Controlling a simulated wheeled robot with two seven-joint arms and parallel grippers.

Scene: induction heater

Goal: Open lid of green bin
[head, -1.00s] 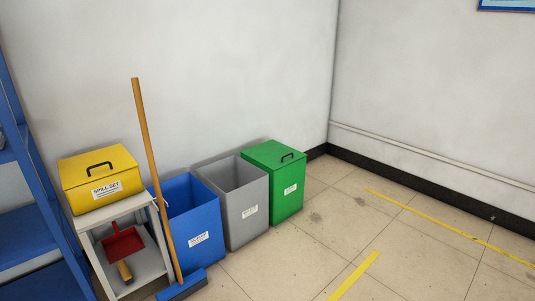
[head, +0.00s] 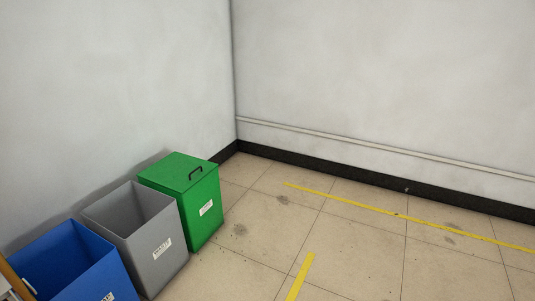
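The green bin (head: 202,218) stands on the floor near the room corner, at the left of the head view. Its green lid (head: 172,169) is closed and lies flat on top. A dark handle (head: 195,173) sits on the lid near its right edge. A white label is on the bin's right-hand face. Neither of my grippers is in view.
An open grey bin (head: 158,268) stands left of the green bin, and an open blue bin (head: 99,280) left of that. A wooden broom handle (head: 14,281) shows at the lower left edge. The floor (head: 360,250) to the right is clear, with yellow tape lines.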

